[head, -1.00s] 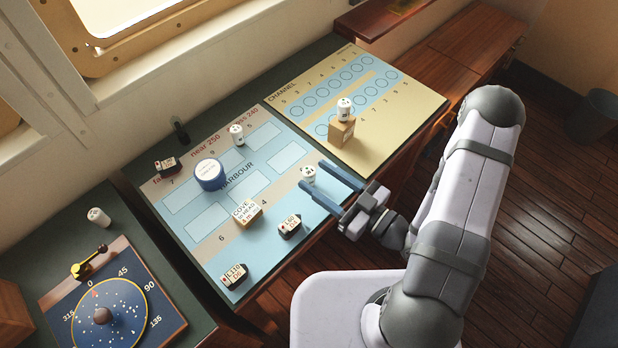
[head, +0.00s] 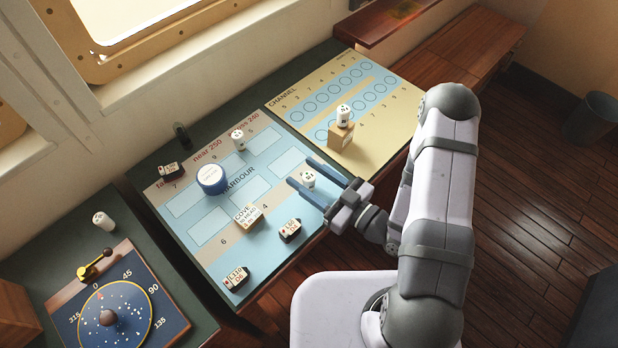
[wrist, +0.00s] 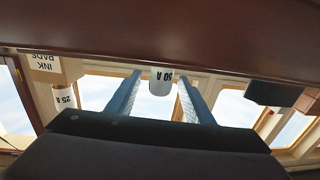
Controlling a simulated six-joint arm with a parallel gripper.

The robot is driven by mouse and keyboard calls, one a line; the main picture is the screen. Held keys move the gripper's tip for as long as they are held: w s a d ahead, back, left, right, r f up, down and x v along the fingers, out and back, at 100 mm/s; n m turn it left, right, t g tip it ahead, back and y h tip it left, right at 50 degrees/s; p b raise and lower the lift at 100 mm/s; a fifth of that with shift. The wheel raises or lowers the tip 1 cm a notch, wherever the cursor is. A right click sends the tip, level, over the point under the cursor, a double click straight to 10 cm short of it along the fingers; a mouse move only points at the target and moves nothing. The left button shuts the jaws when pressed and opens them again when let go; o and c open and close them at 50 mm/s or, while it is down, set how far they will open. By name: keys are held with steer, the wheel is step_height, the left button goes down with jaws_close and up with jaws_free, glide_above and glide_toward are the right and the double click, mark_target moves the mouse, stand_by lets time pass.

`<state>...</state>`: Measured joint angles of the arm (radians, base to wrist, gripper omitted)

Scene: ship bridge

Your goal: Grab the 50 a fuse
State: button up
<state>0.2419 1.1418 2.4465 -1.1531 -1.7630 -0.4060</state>
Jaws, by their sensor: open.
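The 50 A fuse (head: 308,180), a small white cylinder with dark print, stands on the blue harbour board. The wrist view shows its "50 A" label upside down (wrist: 161,82). My gripper (head: 300,172) is open, with one blue finger on each side of the fuse. In the wrist view the fuse shows between the fingers (wrist: 163,90), with a visible gap on both sides. I cannot tell from the head view whether either finger touches it.
A 25 A fuse (wrist: 65,98) shows by the ink pads box (wrist: 45,65). In the head view, white cylinders stand on the small box (head: 343,115), the board (head: 238,139) and the left counter (head: 103,221).

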mark_target(304, 173)
steer(key=shift+p+x, duration=0.75)
steer(key=shift+x, duration=1)
steer(key=shift+c, duration=0.2)
steer(key=c, duration=1.1)
steer(key=shift+r, duration=0.2)
steer(key=shift+r+p, duration=0.5)
steer(key=shift+r, duration=4.35)
